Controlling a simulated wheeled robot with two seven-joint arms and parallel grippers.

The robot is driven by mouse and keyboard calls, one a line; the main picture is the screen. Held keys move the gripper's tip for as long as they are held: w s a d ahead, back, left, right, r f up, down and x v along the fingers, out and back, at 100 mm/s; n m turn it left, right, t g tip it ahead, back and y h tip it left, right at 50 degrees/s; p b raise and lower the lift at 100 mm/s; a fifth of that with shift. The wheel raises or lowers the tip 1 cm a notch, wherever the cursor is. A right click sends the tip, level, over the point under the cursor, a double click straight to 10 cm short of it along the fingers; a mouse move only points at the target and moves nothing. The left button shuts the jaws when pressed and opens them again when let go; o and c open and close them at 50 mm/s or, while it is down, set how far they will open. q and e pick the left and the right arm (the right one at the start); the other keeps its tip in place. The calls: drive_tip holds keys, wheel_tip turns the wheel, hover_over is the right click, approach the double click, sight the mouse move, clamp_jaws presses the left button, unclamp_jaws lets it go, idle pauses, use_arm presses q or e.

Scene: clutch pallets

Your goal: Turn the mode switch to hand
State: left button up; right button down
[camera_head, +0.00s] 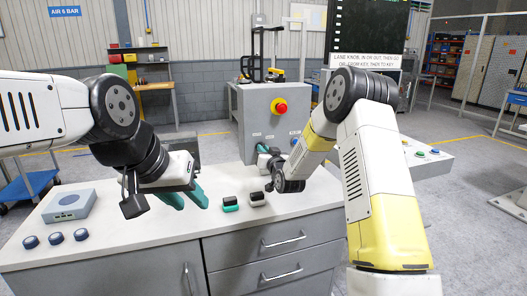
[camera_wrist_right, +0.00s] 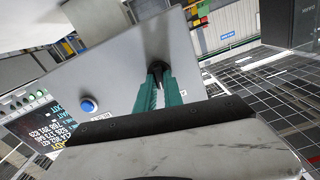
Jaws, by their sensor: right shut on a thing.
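The mode switch is a small black knob (camera_wrist_right: 158,70) on a grey panel (camera_wrist_right: 115,65) in the right wrist view. My right gripper (camera_wrist_right: 157,78) has its green fingers closed around this knob. In the head view my right gripper (camera_head: 264,150) reaches to the front of the grey control box (camera_head: 255,128), and the knob is hidden there. The switch's position marks are too small to read. My left gripper (camera_head: 188,200) hangs above the worktop, its two green fingers apart and nothing between them.
A red emergency stop (camera_head: 279,106) sits on the control box. A blue button (camera_wrist_right: 88,105) is on the same panel as the knob.

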drive_tip(key=shift+d+f+m, duration=0.1)
drive_tip(key=shift+m, duration=2.4)
drive_tip(key=shift+d+m, duration=0.1)
drive_tip(key=shift+m, duration=2.4)
drive_tip(key=c, duration=1.5)
unclamp_jaws()
drive_tip(key=shift+o, duration=0.2)
drive_tip(key=v, duration=0.7)
drive_tip(key=shift+s, duration=0.35)
drive_tip(key=shift+d, duration=0.1)
